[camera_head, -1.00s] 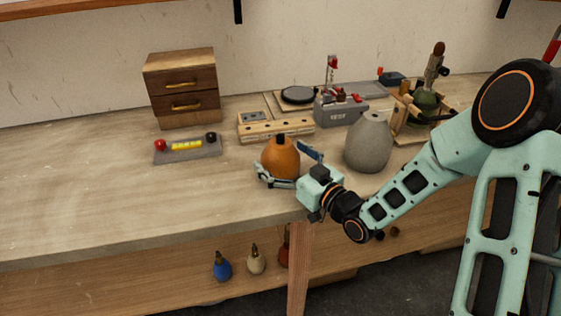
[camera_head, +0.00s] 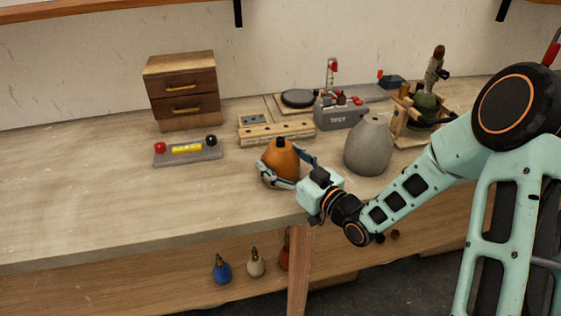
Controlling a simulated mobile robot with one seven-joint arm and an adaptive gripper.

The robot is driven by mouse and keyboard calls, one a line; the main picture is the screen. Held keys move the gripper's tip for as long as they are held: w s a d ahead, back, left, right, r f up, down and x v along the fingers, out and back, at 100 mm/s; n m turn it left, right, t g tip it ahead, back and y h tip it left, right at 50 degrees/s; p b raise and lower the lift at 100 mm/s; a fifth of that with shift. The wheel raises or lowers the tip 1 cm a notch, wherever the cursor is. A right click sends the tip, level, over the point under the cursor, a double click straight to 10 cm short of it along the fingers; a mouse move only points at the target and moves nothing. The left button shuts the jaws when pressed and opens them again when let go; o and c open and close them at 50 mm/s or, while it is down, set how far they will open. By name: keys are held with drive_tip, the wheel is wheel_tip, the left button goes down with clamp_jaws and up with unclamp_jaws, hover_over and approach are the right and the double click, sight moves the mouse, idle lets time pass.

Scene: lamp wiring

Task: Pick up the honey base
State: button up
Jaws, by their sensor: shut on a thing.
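The honey base (camera_head: 281,160) is an orange-brown, rounded lamp body with a dark neck on top. It stands upright near the front of the workbench. My gripper (camera_head: 284,174) is shut on it, with one finger along its left front side and the other behind its right side. The fingers and palm hide part of its lower right. It appears to be at bench height; I cannot tell whether its bottom touches the bench.
A grey lamp base (camera_head: 369,147) stands close to the right of my gripper. A wooden holed block (camera_head: 277,131) and a grey test box (camera_head: 340,115) are behind. A small level-like bar (camera_head: 188,153) and a drawer box (camera_head: 182,92) stand left. The front left bench (camera_head: 110,205) is clear.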

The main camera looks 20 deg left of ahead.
sight(287, 150)
drive_tip(key=shift+r+p, duration=0.3)
drive_tip(key=shift+r, duration=0.45)
wheel_tip(287, 150, up, 3)
drive_tip(key=shift+f+p, duration=0.1)
drive_tip(key=shift+p, duration=0.8)
drive_tip(key=s+d+r+p, duration=0.2)
drive_tip(key=r, duration=0.1)
drive_tip(key=s+d+r+p, duration=0.1)
drive_tip(key=r, duration=0.1)
drive_tip(key=shift+s+d+r+p, duration=0.1)
drive_tip(key=shift+p, duration=0.2)
drive_tip(key=s+d+r+p, duration=0.4)
drive_tip(key=s+d+p, duration=0.2)
drive_tip(key=p, duration=0.5)
drive_tip(key=shift+s+d+p, duration=0.15)
drive_tip(key=shift+s+p, duration=0.05)
drive_tip(key=shift+p, duration=0.15)
drive_tip(key=shift+s+d+p, duration=0.1)
drive_tip(key=shift+s+p, duration=0.05)
drive_tip(key=shift+p, duration=0.25)
